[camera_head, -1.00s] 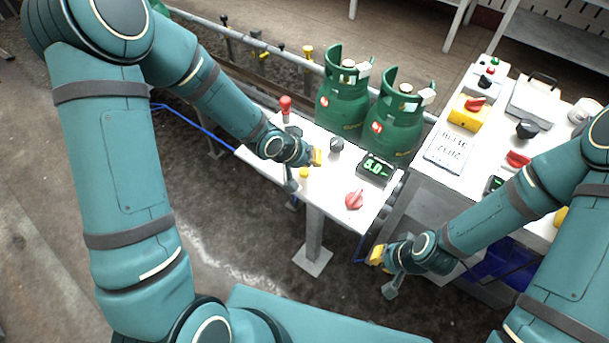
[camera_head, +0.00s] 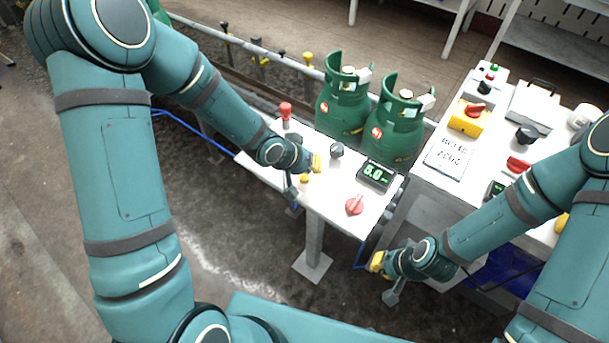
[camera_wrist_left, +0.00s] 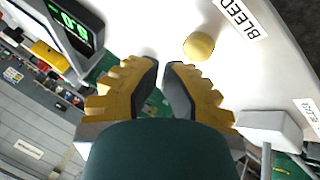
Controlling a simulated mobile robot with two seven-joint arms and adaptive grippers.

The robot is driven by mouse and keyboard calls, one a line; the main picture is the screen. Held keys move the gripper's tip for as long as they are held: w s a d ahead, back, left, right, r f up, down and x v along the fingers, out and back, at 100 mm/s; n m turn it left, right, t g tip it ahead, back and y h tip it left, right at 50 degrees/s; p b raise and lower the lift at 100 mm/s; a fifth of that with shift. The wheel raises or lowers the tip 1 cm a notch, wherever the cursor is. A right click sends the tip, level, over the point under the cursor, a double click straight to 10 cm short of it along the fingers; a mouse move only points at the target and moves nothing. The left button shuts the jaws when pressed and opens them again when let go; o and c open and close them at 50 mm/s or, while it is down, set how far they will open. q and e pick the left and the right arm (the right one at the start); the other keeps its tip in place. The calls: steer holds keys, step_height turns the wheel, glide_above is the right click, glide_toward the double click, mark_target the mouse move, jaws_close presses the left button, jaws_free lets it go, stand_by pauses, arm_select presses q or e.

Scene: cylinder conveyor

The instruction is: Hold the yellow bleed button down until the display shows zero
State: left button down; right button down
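The yellow bleed button (camera_head: 304,178) is a small round knob on the white panel (camera_head: 325,200). In the left wrist view the button (camera_wrist_left: 199,46) sits beside the BLEED label, just beyond and to the right of my fingertips. My left gripper (camera_head: 317,163) is over the panel beside the button, apart from it in the wrist view. Its yellow-and-black fingers (camera_wrist_left: 163,66) have their tips almost together, with nothing held. The display (camera_head: 375,174) is lit green and reads about 5.0 or 6.0; the digit is unclear. My right gripper (camera_head: 377,261) hangs low, right of the panel's support.
A red knob (camera_head: 355,205), a black knob (camera_head: 337,150) and a red-topped post (camera_head: 286,111) stand on the panel. Two green gas cylinders (camera_head: 343,105) stand behind it. A second bench (camera_head: 420,178) with a yellow switch box (camera_head: 467,116) is to the right.

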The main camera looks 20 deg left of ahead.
arm_select(q)
steer(key=shift+f, duration=0.1)
stand_by(0.4)
steer(key=shift+f+b, duration=0.35)
steer(key=shift+f+b, duration=0.35)
steer(key=shift+f, duration=0.15)
stand_by(0.7)
steer(key=shift+r, duration=0.1)
stand_by(2.7)
steer(key=shift+r+p, duration=0.8)
steer(key=shift+r, duration=0.05)
step_height(320, 180, up, 5)
steer(key=p, duration=0.4)
